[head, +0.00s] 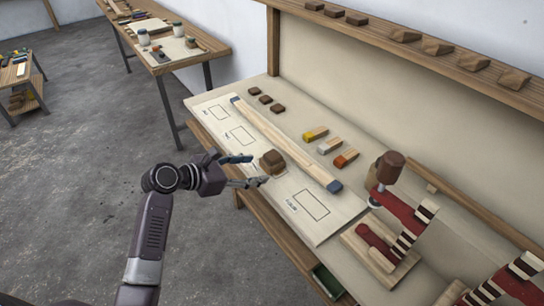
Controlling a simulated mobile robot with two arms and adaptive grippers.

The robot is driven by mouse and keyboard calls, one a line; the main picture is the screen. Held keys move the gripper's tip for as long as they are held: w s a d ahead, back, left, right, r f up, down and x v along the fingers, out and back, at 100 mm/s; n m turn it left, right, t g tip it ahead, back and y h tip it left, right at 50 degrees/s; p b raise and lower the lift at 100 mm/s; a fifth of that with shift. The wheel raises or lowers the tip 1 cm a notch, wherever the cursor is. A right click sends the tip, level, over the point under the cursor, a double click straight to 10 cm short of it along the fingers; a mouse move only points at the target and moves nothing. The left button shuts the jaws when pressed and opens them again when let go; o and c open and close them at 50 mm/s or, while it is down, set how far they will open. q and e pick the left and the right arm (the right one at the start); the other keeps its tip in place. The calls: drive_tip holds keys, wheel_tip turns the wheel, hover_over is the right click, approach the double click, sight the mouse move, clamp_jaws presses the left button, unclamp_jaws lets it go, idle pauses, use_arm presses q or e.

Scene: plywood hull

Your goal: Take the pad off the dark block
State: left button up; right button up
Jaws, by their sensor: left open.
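A brown block-like thing (272,161) sits on the pale sheet (327,226) on the bench, near the sheet's front edge. Its top looks darker than its lower part; I cannot tell for certain which part is the pad. My left gripper (257,170) comes in from the left, open, with its fingertips right at this brown thing. I cannot tell whether they touch it. Three small dark blocks (265,99) lie in a row at the back of the bench. My right gripper is not in view.
A long pale wooden bar (285,143) with blue ends lies across the sheet behind the brown thing. Yellow, grey and orange-ended blocks (331,147) lie behind it. A red clamp-like fixture (382,238) stands at right. A shelf (418,47) holds wooden blocks above.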

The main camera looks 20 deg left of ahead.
sight(275, 154)
use_arm(q)
drive_tip(key=shift+w+a+r+n+t, duration=0.1)
drive_tip(key=shift+w+r+n+t, duration=0.2)
drive_tip(key=shift+w+r+n, duration=0.65)
drive_tip(key=shift+r+p+x, duration=0.1)
drive_tip(key=shift+p+x, duration=0.1)
drive_tip(key=shift+x, duration=1.6)
drive_tip(key=shift+r+p+x, duration=0.15)
drive_tip(key=shift+p+x, duration=0.05)
drive_tip(key=shift+x, duration=1.65)
drive_tip(key=shift+w+a, duration=0.1)
drive_tip(key=shift+w, duration=0.1)
drive_tip(key=shift+c, duration=0.7)
drive_tip(key=c, duration=0.9)
drive_tip(key=shift+r, duration=0.1)
